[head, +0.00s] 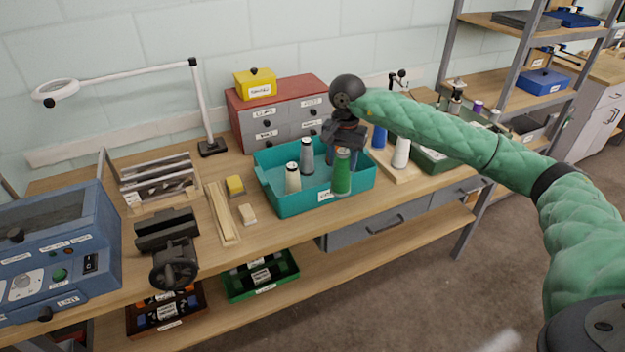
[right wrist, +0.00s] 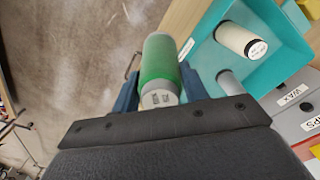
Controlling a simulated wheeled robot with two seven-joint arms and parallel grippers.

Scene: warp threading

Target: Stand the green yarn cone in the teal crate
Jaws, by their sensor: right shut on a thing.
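The green yarn cone (head: 342,174) is held upright by my right gripper (head: 343,150) at the right part of the teal crate (head: 295,207). In the right wrist view the green cone (right wrist: 159,62) sits between the two blue fingers of the right gripper (right wrist: 160,80), which are shut on it. A cream cone (head: 293,178) and a grey cone (head: 307,156) stand in the teal crate. My left gripper is not in view.
A wooden board with a white cone (head: 401,152) and a blue cone (head: 379,136) is right of the crate. A red drawer cabinet (head: 281,112) stands behind it. A yellow block (head: 235,185) and a lamp (head: 205,110) are to the left.

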